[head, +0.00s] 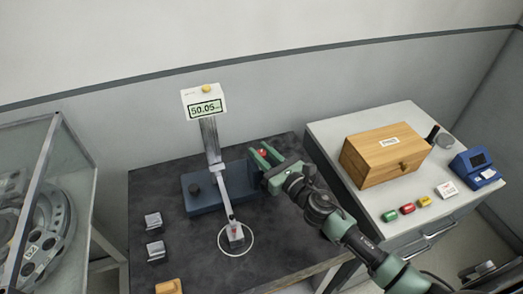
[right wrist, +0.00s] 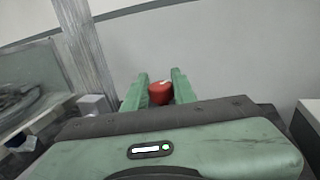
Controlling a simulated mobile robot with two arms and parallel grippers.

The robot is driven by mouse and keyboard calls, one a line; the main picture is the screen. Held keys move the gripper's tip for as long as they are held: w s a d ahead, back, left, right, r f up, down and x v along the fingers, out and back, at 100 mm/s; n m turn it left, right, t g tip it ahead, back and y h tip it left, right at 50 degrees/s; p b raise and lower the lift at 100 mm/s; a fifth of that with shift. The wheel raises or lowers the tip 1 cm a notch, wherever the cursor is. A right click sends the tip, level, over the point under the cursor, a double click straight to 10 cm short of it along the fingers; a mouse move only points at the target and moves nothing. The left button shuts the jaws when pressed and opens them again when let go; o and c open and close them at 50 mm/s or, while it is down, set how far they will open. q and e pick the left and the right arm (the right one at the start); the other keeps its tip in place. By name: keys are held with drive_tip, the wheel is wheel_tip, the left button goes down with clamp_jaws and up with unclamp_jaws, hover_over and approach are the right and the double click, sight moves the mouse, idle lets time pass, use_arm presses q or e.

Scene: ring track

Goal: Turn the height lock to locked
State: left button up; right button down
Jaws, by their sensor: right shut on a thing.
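The height gauge shows in the head view with a white display head (head: 203,102) reading 50.05, a grey upright column (head: 209,140) and a dark blue base (head: 203,192). A red knob (head: 263,152), apparently the height lock, sits at the right of the gauge. My right gripper (head: 265,157) has green fingers and is shut on this knob. In the right wrist view the red knob (right wrist: 160,93) is between the two fingers, with a small pale mark on top. Which way its setting points is too small to tell. My left gripper is not in view.
A white circle (head: 222,248) surrounds a small block on the dark table (head: 195,265). Several small blocks (head: 154,221) stand at the left. A glass case (head: 60,190) is far left. A side cabinet (head: 340,127) holds a wooden box (head: 385,153) and a blue device (head: 476,168).

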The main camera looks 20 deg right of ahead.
drive_tip(key=m+t+h, duration=0.1)
drive_tip(key=m+h, duration=0.2)
drive_tip(key=h, duration=0.1)
drive_tip(key=shift+a+h, duration=0.15)
drive_tip(key=shift+h, duration=0.15)
drive_tip(key=m+h, duration=0.1)
drive_tip(key=h, duration=0.1)
drive_tip(key=shift+m+h, duration=0.3)
drive_tip(key=shift+m, duration=0.1)
drive_tip(key=shift+m+g+h+b, duration=0.55)
drive_tip(key=shift+m+h, duration=0.65)
drive_tip(key=shift+h, duration=0.65)
drive_tip(key=shift+m+g+h+b, duration=0.5)
drive_tip(key=shift+m+h, duration=0.7)
drive_tip(key=shift+h, duration=0.65)
drive_tip(key=c, duration=1.1)
unclamp_jaws()
drive_tip(key=shift+w, duration=0.1)
drive_tip(key=shift+c, duration=0.2)
drive_tip(key=b+v, duration=0.1)
drive_tip(key=v, duration=0.6)
drive_tip(key=shift+s+b, duration=0.35)
drive_tip(key=shift+b, duration=0.05)
